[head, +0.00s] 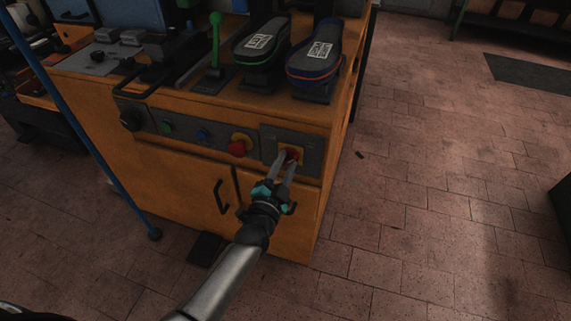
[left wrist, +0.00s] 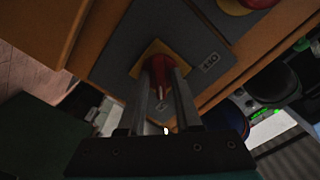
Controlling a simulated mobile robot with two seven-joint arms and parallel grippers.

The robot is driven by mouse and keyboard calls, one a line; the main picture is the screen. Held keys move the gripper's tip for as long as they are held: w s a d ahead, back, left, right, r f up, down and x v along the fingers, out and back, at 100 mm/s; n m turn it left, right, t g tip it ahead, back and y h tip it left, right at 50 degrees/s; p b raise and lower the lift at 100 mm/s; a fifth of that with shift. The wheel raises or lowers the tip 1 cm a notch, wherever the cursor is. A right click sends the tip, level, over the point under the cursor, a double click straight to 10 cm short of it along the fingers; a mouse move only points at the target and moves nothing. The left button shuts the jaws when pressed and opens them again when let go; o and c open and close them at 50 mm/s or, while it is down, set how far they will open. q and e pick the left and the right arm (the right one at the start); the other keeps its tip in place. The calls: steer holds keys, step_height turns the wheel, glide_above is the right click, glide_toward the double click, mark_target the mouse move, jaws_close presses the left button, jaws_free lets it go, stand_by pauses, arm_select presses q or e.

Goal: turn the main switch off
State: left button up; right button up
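The main switch is a red knob (head: 292,154) on a yellow plate, at the right end of the grey control panel on the orange cabinet. My left gripper (head: 287,157) reaches it from the front, with one finger on each side of the knob. In the left wrist view the red knob (left wrist: 160,66) fills the gap between the fingertips (left wrist: 163,72), so the gripper looks shut on it. The yellow plate (left wrist: 138,66) shows behind. The fingers hide part of the knob, and its exact turn angle is hard to read. My right gripper is not in view.
A red emergency button (head: 237,148) on a yellow base sits left of the switch, with a blue button (head: 203,134) and a green button (head: 167,126) farther left. Two shoes (head: 313,58) and a green lever (head: 215,40) stand on top. The tiled floor (head: 430,190) at right is clear.

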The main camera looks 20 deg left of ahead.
arm_select(q)
jaws_close()
